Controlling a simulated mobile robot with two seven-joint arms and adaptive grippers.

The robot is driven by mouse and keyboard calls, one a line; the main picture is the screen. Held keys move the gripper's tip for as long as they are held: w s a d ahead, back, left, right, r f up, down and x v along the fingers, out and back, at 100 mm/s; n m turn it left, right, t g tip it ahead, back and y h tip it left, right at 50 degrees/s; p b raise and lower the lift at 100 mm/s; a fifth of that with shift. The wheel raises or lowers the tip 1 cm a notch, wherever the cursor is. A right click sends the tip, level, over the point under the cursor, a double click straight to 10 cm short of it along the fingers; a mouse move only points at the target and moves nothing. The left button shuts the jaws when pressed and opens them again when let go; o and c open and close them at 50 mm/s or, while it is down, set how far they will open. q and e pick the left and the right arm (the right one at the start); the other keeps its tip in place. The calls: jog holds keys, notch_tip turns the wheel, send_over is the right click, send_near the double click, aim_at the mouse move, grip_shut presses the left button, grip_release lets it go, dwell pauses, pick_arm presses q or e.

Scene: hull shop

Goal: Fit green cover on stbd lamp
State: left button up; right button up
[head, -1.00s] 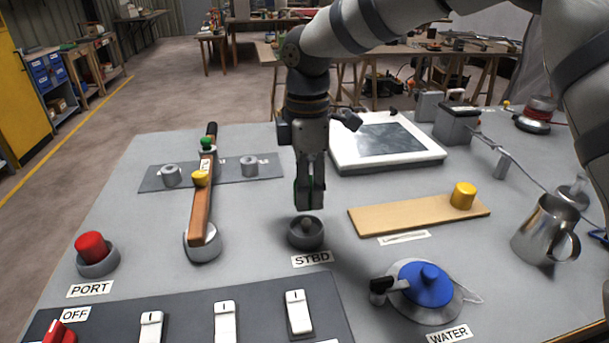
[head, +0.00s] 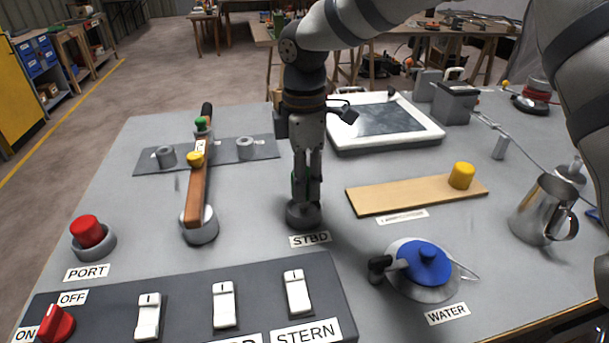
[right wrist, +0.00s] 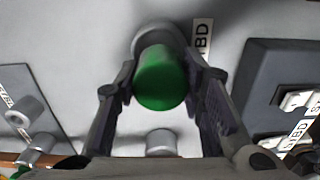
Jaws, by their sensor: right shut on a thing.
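The round grey base of the starboard lamp (head: 303,214) stands behind the STBD label (head: 310,239). My right gripper (head: 305,196) points straight down over it, with fingertips at the base. The gripper is shut on the green cover (right wrist: 160,80), which sits between both fingers in the right wrist view. In the head view the fingers hide nearly all of the cover. In the wrist view the cover is in line with the grey base (right wrist: 158,38) and overlaps it. I cannot tell whether it is fully seated. My left gripper is not in view.
The port lamp (head: 87,231) wears a red cover. A wooden-handled lever (head: 197,190) stands left of the gripper. A yellow cover (head: 461,175) sits on a tan board (head: 400,196) to the right. A blue WATER valve (head: 425,262) and a switch panel (head: 190,285) are in front.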

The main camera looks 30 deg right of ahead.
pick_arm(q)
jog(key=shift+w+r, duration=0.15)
pick_arm(e)
jog(key=shift+f, duration=0.5)
dwell(0.5)
jog(key=shift+f, duration=0.3)
jog(key=shift+f, duration=1.15)
dwell(1.2)
jog(key=o, duration=1.4)
jog(key=shift+r+p, duration=0.55)
jog(key=shift+r, duration=3.45)
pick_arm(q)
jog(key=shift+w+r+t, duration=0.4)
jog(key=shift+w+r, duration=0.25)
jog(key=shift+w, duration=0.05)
